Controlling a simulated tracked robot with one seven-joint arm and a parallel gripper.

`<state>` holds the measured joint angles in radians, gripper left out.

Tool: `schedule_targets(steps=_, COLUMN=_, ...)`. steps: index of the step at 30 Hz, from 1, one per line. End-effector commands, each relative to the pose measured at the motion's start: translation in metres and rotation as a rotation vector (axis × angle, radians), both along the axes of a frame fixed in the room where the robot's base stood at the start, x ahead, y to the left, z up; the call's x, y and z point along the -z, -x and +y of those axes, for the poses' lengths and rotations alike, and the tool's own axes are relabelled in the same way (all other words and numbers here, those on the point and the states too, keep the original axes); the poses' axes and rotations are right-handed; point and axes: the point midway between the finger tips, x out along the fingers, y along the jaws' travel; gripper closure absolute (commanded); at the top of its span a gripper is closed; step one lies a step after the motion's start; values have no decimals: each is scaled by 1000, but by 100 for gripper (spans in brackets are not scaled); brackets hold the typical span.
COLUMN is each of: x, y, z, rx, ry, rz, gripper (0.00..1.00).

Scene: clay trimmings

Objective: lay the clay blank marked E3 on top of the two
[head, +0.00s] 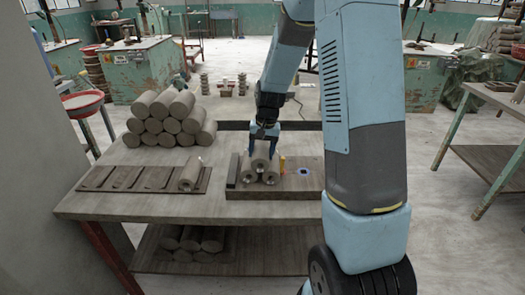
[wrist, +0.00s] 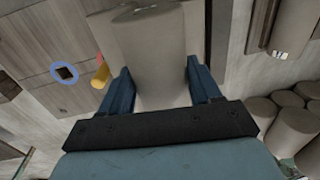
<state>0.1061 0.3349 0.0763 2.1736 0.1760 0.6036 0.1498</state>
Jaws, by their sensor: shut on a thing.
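My gripper (head: 265,140) points down and is shut on a grey clay cylinder (head: 261,157), taken to be blank E3. Its mark cannot be read. In the wrist view the cylinder (wrist: 158,62) lies lengthwise between the two blue fingers. It sits above and between two lower blanks, the left one (head: 249,174) and the right one (head: 271,177), which lie side by side on a wooden board (head: 318,187). The held blank looks to be touching both or very close to it; a small gap cannot be ruled out.
A dark stop bar (head: 232,171) stands left of the two blanks. A yellow piece (head: 282,165) and a blue ring mark (head: 303,171) are to their right.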

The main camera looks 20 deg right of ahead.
Motion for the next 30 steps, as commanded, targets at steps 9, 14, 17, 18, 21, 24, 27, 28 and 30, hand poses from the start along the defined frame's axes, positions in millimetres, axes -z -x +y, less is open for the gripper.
schedule_targets(steps=9, x=0, y=0, z=0, rx=0, ry=0, rz=-1, gripper=36)
schedule_targets(steps=14, x=0, y=0, z=0, rx=-1, ry=0, rz=-1, gripper=21)
schedule_targets(steps=17, x=1, y=0, z=0, rx=-1, ry=0, rz=-1, gripper=11)
schedule_targets(steps=18, x=1, y=0, z=0, rx=-1, ry=0, rz=0, gripper=7)
schedule_targets(steps=21, x=1, y=0, z=0, rx=-1, ry=0, rz=0, gripper=7)
schedule_targets(steps=24, x=1, y=0, z=0, rx=-1, ry=0, rz=1, gripper=7)
schedule_targets(steps=27, x=-1, y=0, z=0, rx=-1, ry=0, rz=0, gripper=7)
schedule_targets(steps=28, x=-3, y=0, z=0, rx=-1, ry=0, rz=-1, gripper=7)
schedule_targets(steps=30, x=-9, y=0, z=-1, rx=-1, ry=0, rz=-2, gripper=7)
